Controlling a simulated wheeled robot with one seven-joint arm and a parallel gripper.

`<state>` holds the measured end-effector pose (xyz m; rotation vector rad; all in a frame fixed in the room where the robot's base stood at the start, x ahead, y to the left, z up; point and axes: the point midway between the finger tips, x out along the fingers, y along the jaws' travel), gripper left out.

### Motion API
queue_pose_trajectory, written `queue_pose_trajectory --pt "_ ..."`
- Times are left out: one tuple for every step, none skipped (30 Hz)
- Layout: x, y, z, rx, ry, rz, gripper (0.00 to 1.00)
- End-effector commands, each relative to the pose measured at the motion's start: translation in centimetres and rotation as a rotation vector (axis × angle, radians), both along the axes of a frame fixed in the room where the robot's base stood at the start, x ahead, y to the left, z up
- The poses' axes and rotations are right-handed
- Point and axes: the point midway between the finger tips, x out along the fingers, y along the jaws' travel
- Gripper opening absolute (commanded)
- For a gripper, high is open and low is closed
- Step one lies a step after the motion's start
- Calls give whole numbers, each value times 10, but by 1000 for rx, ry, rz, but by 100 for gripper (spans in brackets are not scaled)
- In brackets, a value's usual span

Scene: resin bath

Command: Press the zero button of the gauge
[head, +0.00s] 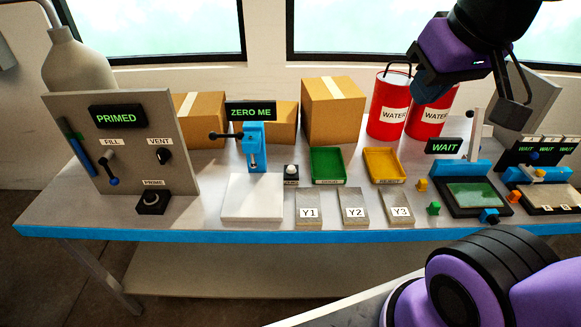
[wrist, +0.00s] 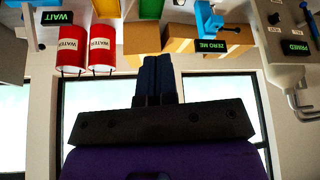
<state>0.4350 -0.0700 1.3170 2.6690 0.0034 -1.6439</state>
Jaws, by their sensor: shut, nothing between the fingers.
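The gauge (head: 254,150) is a blue stand with a black side handle on a white base plate (head: 252,197), left of centre in the head view. Its display (head: 250,112) reads ZERO ME. A small black box with a pale round button (head: 291,170) stands right of the gauge; it bears no label I can read. The gauge's display also shows upside down in the wrist view (wrist: 224,47). My gripper (head: 428,90) is raised above the bench at the upper right, near the red cans and well away from the gauge. Its blue fingers (wrist: 157,62) are together and empty.
Blocks Y1 (head: 308,211), Y2 (head: 354,211) and Y3 (head: 399,210) lie along the front. Green (head: 327,181) and yellow (head: 384,181) trays sit behind them. Red WATER cans (head: 390,92) and cardboard boxes (head: 333,108) stand behind. A PRIMED panel (head: 120,175) stands left.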

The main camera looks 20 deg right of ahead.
Motion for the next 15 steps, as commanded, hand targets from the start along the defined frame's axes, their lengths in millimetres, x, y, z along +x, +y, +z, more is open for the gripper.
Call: queue_pose_trajectory --pt "7 -1 -1 -7 -1 8 0" --pt "13 -2 -1 -15 -5 14 0" --pt "22 -3 -2 -27 -10 25 0" --pt "30 -4 -3 -37 -15 34 0" --pt "39 -6 -4 -48 -21 44 0" --pt "52 -7 -7 -66 -30 62 0" --pt "62 -9 -9 -80 -38 76 0" --pt "73 -10 -11 -93 -46 91 0" --pt "88 -11 -14 -114 -57 113 0" --pt "99 -11 -17 -128 -66 131 0" --pt "109 -12 -20 -143 -74 147 0" --pt "124 -13 -24 -161 -86 170 0" --pt "134 -13 -28 -175 -95 189 0" --pt "145 -13 -31 -188 -103 207 0" --pt "158 -13 -37 -206 -114 232 0"
